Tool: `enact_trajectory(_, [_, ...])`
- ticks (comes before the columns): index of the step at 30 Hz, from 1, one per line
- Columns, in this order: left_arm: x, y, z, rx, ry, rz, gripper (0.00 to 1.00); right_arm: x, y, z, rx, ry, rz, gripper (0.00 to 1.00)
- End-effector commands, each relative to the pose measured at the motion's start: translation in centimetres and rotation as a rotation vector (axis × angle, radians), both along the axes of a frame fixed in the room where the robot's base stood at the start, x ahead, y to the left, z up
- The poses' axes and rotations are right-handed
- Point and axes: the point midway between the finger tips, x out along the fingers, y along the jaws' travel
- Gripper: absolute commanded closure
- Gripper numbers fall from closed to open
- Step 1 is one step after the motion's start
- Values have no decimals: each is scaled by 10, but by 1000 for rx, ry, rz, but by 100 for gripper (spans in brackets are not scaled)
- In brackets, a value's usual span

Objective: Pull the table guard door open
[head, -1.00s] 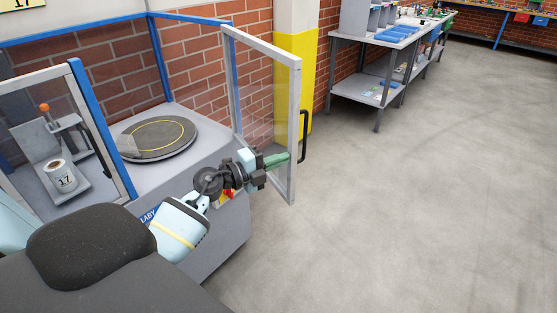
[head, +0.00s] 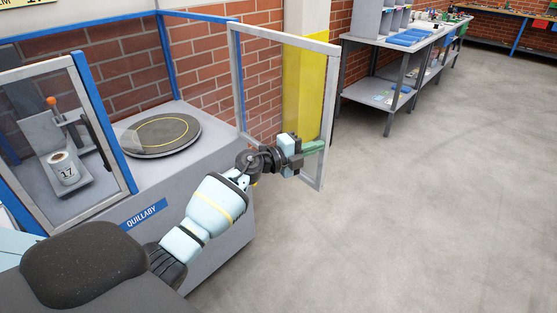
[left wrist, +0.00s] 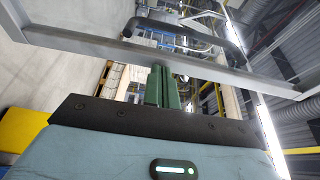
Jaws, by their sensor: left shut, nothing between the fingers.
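The table guard door (head: 235,85) is a clear pane in a grey frame, standing swung out from the blue-framed guard enclosure. My left gripper (head: 315,147), with green fingers, is shut and empty. Its fingers are at the inner side of the door's free edge, and seem to touch the frame. In the left wrist view the shut fingers (left wrist: 161,86) point at the grey door frame (left wrist: 90,43). The black door handle (left wrist: 180,29) lies on the frame's far side, outside the fingers. The handle is hidden in the head view. My right gripper is out of view.
Inside the enclosure a round turntable (head: 160,135) sits on the grey table. A tilted holder with a roll marked 17 (head: 64,170) stands behind the left panel. A shelved workbench (head: 375,95) stands at the back. The floor to the right is clear.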

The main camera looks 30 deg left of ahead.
Motion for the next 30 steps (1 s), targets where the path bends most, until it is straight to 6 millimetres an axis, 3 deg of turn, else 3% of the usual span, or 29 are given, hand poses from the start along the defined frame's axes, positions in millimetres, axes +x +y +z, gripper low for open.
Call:
enact_trajectory(5, [8,-4,0,2,0,0,100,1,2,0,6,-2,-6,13])
enact_trajectory(17, [5,-2,1,3,-1,1,100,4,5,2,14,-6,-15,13])
enact_trajectory(30, [-46,27,1,5,-1,1,100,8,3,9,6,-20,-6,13])
